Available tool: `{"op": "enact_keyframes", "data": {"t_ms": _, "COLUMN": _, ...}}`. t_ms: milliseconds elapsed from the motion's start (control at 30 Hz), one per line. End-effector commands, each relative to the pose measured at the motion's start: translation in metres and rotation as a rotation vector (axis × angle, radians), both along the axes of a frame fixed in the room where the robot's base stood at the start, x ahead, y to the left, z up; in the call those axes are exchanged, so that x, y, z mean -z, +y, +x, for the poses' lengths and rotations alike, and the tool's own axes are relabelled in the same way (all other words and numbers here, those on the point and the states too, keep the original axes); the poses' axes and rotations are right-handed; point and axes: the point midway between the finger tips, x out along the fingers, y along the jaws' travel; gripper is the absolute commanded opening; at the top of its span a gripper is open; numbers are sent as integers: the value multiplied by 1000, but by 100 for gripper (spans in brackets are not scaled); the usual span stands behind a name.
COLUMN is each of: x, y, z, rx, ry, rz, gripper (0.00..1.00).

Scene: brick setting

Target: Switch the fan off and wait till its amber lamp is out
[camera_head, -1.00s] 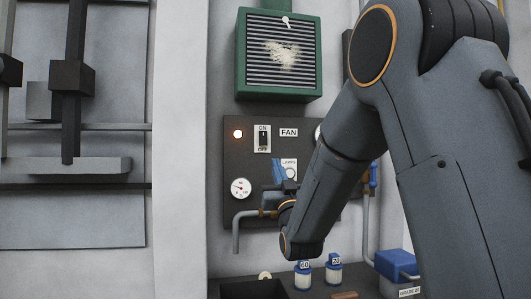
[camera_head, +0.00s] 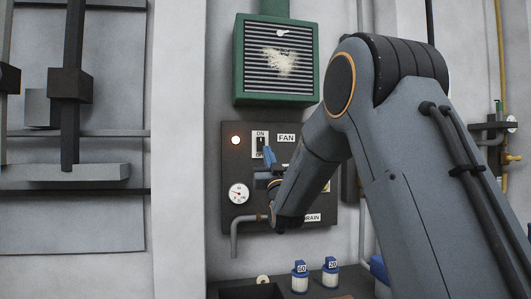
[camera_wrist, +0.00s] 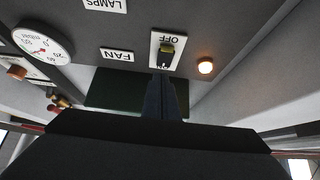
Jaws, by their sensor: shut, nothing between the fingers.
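The fan switch (camera_head: 260,141) is on the dark panel beside the FAN label (camera_head: 286,138). In the wrist view, the switch (camera_wrist: 167,48) appears upside down with its OFF mark at the top. Its lever position is hard to tell. The amber lamp (camera_head: 236,140) is lit left of the switch and also glows in the wrist view (camera_wrist: 205,66). My gripper (camera_head: 268,152) is shut and empty, its blue fingertips at the lower part of the switch plate. In the wrist view the fingertips (camera_wrist: 161,76) are close to the lever; contact cannot be told. The green fan housing (camera_head: 238,64) hangs above.
A round gauge (camera_head: 238,193) and a pipe (camera_head: 234,238) are low on the panel. Two labelled jars (camera_head: 300,277) (camera_head: 331,273) stand below. The LAMPS label (camera_wrist: 105,4) is close by in the wrist view. My arm covers the panel's right side.

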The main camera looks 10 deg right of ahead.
Motion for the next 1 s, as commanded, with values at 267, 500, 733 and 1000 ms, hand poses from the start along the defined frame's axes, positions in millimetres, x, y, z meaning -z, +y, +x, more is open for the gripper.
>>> {"op": "enact_keyframes", "data": {"t_ms": 267, "x": 7, "y": 0, "z": 31, "rx": 0, "ry": 2, "rz": 0, "gripper": 0}}
{"op": "enact_keyframes", "data": {"t_ms": 500, "x": 8, "y": 0, "z": 38, "rx": 0, "ry": 2, "rz": 0, "gripper": 0}}
{"op": "enact_keyframes", "data": {"t_ms": 733, "x": 8, "y": 0, "z": 38, "rx": 0, "ry": 1, "rz": 0, "gripper": 0}}
{"op": "enact_keyframes", "data": {"t_ms": 1000, "x": 13, "y": 0, "z": 43, "rx": 0, "ry": -31, "rz": 0, "gripper": 0}}
